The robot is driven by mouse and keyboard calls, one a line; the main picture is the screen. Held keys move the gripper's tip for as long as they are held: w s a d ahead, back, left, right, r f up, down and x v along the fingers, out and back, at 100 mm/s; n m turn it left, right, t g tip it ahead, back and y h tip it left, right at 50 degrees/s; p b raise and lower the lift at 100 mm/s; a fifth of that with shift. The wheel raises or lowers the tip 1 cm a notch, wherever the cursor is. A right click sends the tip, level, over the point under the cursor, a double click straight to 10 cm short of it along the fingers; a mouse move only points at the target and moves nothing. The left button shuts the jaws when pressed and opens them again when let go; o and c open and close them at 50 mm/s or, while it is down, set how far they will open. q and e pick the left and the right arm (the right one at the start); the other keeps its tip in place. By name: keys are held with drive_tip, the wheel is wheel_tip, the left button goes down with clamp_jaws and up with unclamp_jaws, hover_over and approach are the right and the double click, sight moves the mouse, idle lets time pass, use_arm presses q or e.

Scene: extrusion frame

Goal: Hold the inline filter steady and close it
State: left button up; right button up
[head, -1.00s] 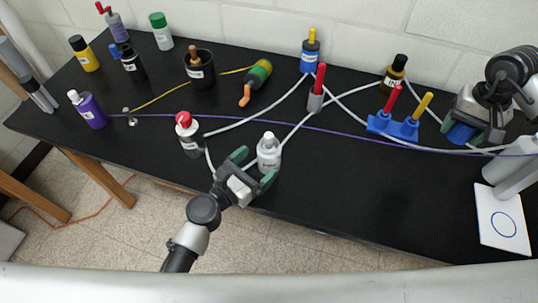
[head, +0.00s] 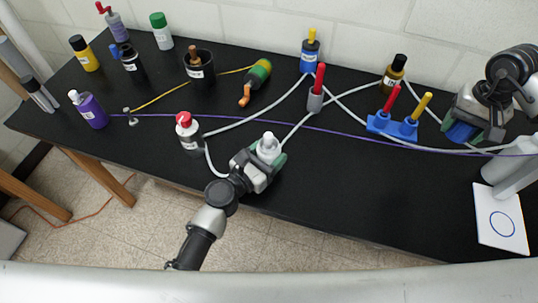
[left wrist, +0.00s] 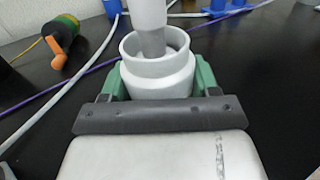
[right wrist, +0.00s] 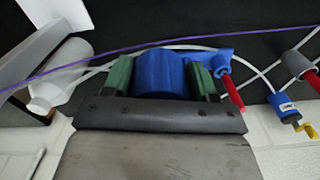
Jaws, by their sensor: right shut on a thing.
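A white bottle-like body (head: 268,147), which I take to be the inline filter, stands near the table's front edge; its label is hidden in the head view now. In the left wrist view it shows as a round white cup (left wrist: 158,78) with a grey stem and white upper part (left wrist: 150,18) inside its open rim. My left gripper (head: 262,160) is open, with one green finger on each side of this body. My right gripper (head: 470,135) is shut on a blue cylinder (right wrist: 160,72), above the table's right side. I cannot tell whether the cylinder belongs to the filter.
A red-capped bottle (head: 189,133) stands left of my left gripper. A blue block (head: 392,125) with red and yellow handles stands near my right gripper. White tubes and a purple line (head: 350,134) cross the table.

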sight(268, 146)
use_arm(q)
drive_tip(key=shift+c, duration=1.3)
drive_tip(key=shift+r, duration=0.15)
use_arm(e)
drive_tip(key=shift+r, duration=0.15)
